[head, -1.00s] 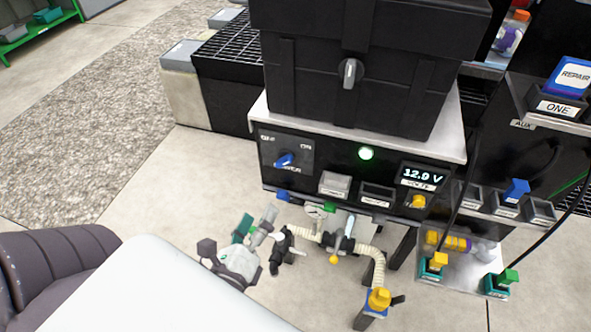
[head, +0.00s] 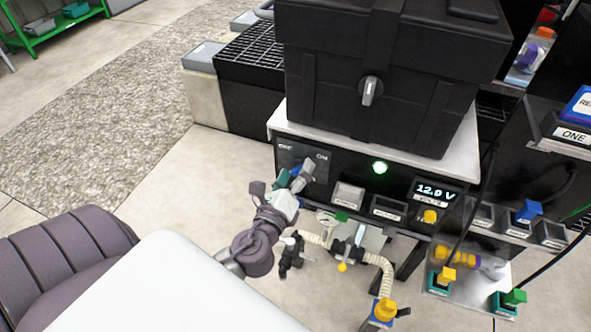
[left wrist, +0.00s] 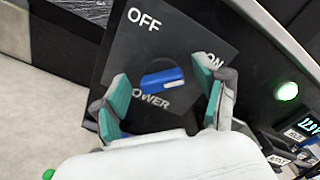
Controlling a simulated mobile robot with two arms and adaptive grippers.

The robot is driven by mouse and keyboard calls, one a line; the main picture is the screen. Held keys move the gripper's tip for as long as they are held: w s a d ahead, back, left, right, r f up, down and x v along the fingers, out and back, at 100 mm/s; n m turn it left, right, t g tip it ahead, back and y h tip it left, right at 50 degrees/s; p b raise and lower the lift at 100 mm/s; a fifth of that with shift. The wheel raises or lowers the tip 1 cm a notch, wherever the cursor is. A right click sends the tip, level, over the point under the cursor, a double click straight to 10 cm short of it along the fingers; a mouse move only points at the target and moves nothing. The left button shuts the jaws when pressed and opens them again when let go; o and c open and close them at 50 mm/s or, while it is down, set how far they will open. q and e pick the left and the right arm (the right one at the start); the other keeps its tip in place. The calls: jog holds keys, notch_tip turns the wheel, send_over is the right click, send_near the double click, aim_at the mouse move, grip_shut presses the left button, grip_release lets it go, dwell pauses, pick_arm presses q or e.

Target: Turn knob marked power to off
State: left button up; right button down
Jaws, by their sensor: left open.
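The blue power knob (left wrist: 162,80) sits on a dark plate (left wrist: 170,28) marked OFF, ON and POWER in the left wrist view. Its white-marked end points right, toward the ON side. My left gripper (left wrist: 160,98) is open, with one teal fingertip on each side of the knob and a visible gap to it. In the head view my left gripper (head: 294,177) is in front of the plate and largely hides the knob. My right gripper is not in view.
A lit green lamp (head: 380,167) and a 12.0 V display (head: 437,191) are on the same panel. A black case (head: 385,75) stands on top. Hoses and valves (head: 340,250) hang below. Open floor (head: 165,190) lies to the left.

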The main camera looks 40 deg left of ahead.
pick_arm(q)
jog(key=shift+w, duration=0.1)
jog(key=c, duration=1.2)
jog(key=shift+o, duration=0.2)
